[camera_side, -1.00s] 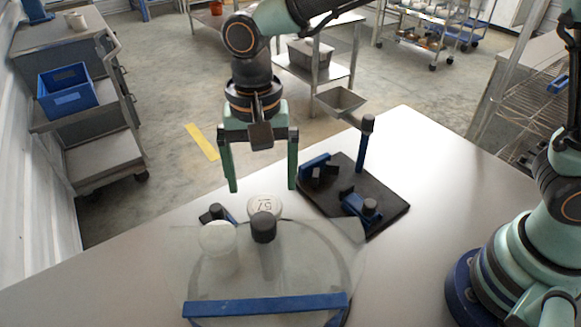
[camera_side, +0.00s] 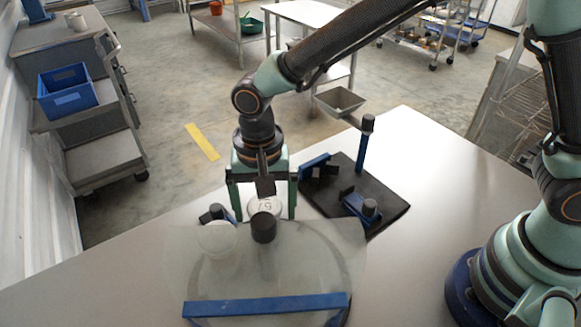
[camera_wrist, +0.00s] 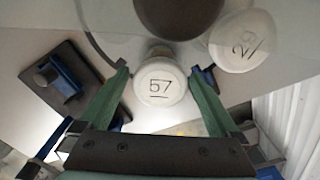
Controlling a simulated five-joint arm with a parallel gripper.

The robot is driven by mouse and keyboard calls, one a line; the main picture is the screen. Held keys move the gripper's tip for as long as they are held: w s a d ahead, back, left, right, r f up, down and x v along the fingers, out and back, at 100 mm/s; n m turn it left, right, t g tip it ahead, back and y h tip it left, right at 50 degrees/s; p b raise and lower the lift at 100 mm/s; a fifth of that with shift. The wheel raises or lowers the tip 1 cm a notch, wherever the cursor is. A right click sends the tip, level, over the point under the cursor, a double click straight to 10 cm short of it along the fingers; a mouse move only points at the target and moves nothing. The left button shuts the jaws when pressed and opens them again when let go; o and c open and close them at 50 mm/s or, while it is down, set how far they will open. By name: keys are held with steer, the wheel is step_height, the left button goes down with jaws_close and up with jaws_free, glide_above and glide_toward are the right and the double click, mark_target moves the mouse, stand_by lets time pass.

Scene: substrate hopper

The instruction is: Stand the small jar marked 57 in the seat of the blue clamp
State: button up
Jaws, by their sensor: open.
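The fingers also show in the wrist view (camera_wrist: 159,78). The blue clamp (camera_side: 358,206) is on a dark base plate (camera_side: 385,188) to the right, with black blocks beside its blue parts. Its seat looks empty.
A second white jar (camera_side: 217,239), with a marked lid in the wrist view (camera_wrist: 242,40), stands left of the first. A blue post (camera_side: 363,150) rises behind the clamp.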

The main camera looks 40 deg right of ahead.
steer(key=c, duration=1)
steer(key=shift+c, duration=0.2)
steer(key=shift+r, duration=2.55)
steer(key=w+d+r, duration=0.1)
steer(key=w+d, duration=0.1)
steer(key=d, duration=0.8)
steer(key=w+d, duration=0.3)
steer(key=d, duration=0.7)
steer(key=shift+s+f, duration=0.1)
steer(key=shift+f, duration=3.75)
